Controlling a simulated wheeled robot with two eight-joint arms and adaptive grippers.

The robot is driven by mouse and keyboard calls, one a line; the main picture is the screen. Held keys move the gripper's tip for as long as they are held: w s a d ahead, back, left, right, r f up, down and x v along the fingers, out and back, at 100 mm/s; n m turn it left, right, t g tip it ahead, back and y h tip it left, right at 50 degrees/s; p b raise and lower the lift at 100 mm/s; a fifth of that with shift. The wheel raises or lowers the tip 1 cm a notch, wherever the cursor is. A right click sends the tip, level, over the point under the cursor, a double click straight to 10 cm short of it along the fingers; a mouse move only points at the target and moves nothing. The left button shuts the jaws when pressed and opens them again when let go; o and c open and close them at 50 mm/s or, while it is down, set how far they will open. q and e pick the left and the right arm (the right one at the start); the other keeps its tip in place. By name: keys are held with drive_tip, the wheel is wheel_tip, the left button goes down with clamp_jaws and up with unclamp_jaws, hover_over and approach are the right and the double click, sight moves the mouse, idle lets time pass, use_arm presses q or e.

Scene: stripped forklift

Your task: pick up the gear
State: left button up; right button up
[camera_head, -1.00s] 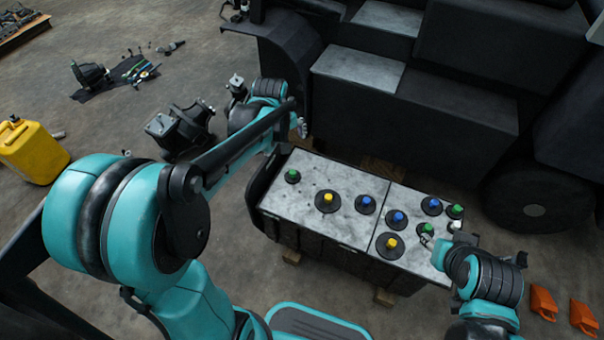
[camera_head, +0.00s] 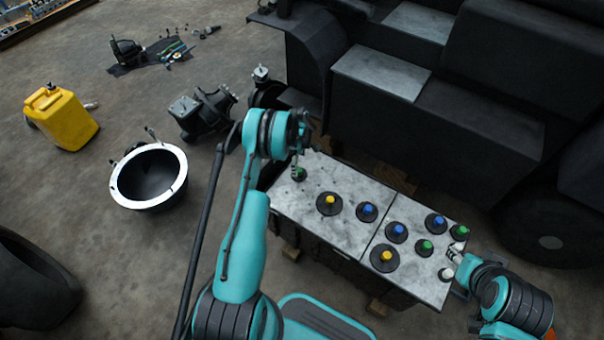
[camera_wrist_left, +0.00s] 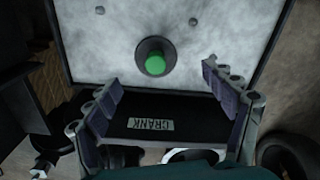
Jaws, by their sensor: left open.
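Several gear-like black discs with coloured knobs stand on a grey-topped box (camera_head: 320,235). Which one the task means by the gear, I cannot tell. A green-knobbed disc (camera_head: 299,175) is at the top's far left end; in the left wrist view a green-knobbed disc (camera_wrist_left: 155,60) stands ahead of the fingers. My left gripper (camera_head: 300,148) is close to that end, open and empty, its fingertips (camera_wrist_left: 160,84) apart and short of the disc in the wrist picture. My right gripper (camera_head: 452,262) is at the top's right end; its jaws are too small to read.
Other knobbed discs, yellow (camera_head: 329,203), blue (camera_head: 367,211) and green (camera_head: 425,246), crowd the top. A label reading CRANK (camera_wrist_left: 151,124) shows on a dark surface. A dark vehicle (camera_head: 470,120) stands behind. A yellow can (camera_head: 62,118) and a white-rimmed bowl (camera_head: 150,175) are on the floor.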

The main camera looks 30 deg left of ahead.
sight(299, 169)
use_arm(q)
wheel_tip(299, 169, down, 2)
drive_tip(key=shift+f+b, duration=0.1)
drive_tip(key=shift+b, duration=0.25)
drive_tip(key=f+b, duration=0.2)
drive_tip(key=f, duration=0.3)
drive_tip(key=shift+w+a+b, duration=0.15)
drive_tip(key=shift+w+b, duration=0.2)
drive_tip(key=shift+b, duration=0.05)
drive_tip(key=shift+r, duration=0.15)
drive_tip(key=c, duration=1.2)
